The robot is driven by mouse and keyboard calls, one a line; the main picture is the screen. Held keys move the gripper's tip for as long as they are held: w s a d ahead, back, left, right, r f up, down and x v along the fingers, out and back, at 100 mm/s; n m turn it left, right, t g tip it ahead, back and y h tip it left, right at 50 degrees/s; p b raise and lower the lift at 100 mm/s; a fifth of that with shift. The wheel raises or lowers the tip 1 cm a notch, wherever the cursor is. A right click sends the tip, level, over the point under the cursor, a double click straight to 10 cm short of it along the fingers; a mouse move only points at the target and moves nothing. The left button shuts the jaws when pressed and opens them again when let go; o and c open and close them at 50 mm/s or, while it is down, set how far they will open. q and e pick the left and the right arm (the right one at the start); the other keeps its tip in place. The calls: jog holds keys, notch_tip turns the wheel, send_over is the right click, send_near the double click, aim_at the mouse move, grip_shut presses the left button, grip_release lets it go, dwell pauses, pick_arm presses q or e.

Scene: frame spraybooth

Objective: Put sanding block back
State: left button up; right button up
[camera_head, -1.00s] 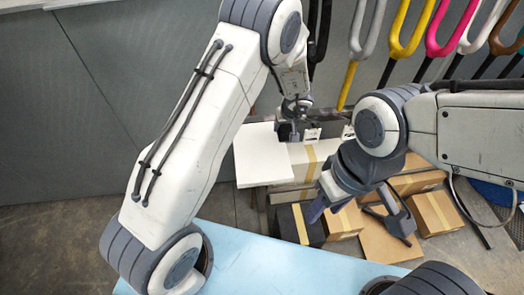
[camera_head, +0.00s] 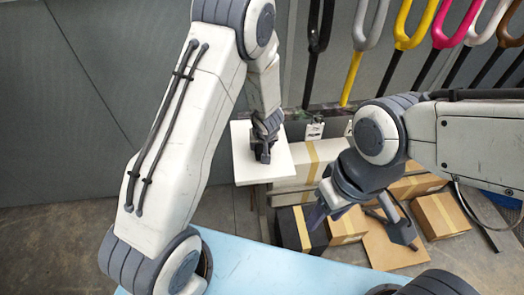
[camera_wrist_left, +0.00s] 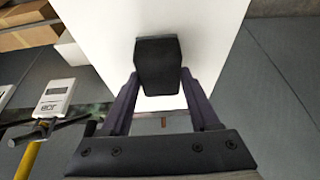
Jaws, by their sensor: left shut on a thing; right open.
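The dark sanding block (camera_wrist_left: 158,62) is between the fingers of my left gripper (camera_wrist_left: 160,95) in the left wrist view, with the white surface beyond it. In the head view my left gripper (camera_head: 263,147) points down over the white shelf board (camera_head: 243,165), shut on the block; the block shows there only as a small dark shape. I cannot tell whether the block touches the board. My right gripper (camera_head: 359,217) is open and empty, in front of the cardboard boxes.
Cardboard boxes (camera_head: 444,214) stand on and below the shelf at the right. Coloured bike forks (camera_head: 403,40) hang on the back wall. A light blue table (camera_head: 262,266) is in front. The white board around the left gripper looks clear.

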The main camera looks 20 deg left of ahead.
pick_arm(q)
jog(key=shift+w+f, duration=0.1)
jog(key=shift+f, duration=0.5)
jog(key=shift+c, duration=0.6)
jog(key=o, duration=1.3)
jog(key=shift+s+d+r, duration=0.1)
jog(key=shift+s+r, duration=0.1)
jog(key=shift+r, duration=0.35)
jog(key=p+v, duration=0.5)
jog(key=v, duration=0.6)
jog(key=shift+s, duration=0.1)
